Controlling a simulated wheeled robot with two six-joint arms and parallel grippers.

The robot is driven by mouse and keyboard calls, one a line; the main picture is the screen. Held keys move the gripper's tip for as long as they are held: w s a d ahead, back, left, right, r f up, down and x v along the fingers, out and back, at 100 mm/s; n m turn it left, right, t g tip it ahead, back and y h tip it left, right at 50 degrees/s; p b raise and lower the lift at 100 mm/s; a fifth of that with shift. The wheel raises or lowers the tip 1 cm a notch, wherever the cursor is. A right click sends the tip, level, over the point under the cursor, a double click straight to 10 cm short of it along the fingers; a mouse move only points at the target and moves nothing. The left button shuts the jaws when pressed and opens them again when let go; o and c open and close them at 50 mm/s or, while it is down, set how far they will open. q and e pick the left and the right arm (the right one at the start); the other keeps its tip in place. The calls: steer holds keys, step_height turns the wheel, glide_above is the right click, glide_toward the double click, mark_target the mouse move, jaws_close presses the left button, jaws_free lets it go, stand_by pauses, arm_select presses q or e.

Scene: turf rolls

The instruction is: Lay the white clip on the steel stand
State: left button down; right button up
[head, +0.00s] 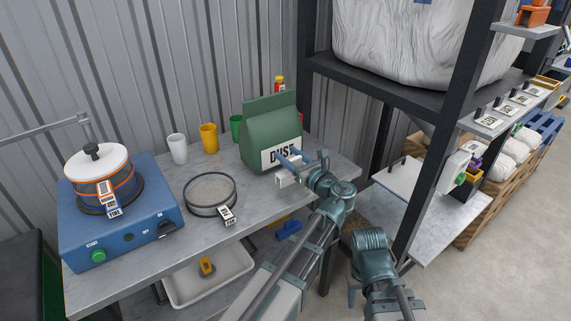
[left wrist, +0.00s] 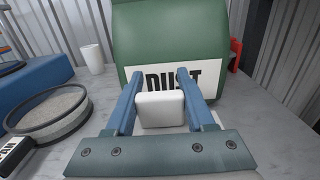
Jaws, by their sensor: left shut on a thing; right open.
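My left gripper (head: 296,167) is shut on the white clip (head: 287,180) in front of the green DUST bag (head: 270,130). In the left wrist view the clip (left wrist: 160,108) is a small white block between the two blue fingers, with the bag's label behind it. The grey bench top (head: 160,225) lies below; I cannot tell whether this bench is the steel stand. My right gripper (head: 352,296) is low at the bottom of the head view, right of the left arm, mostly hidden; it is open.
A dark shelf post (head: 440,130) rises at right. A white tray (head: 210,285) sits underneath. Bare bench top lies around the sieve.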

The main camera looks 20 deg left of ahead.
arm_select(q)
step_height(320, 180, down, 3)
steer(key=shift+r+b, duration=0.15)
steer(key=shift+b, duration=0.85)
steer(key=shift+f+b, duration=0.3)
steer(key=shift+a, duration=0.1)
steer(key=shift+r, duration=0.15)
arm_select(e)
steer(key=f, duration=0.1)
steer(key=a+f, duration=0.1)
steer(key=f, duration=0.1)
steer(key=shift+w, duration=0.2)
steer(key=shift+f, duration=0.1)
arm_select(q)
steer(key=shift+f, duration=0.25)
steer(key=shift+c, duration=1.3)
jaws_free()
steer(key=shift+r, duration=0.1)
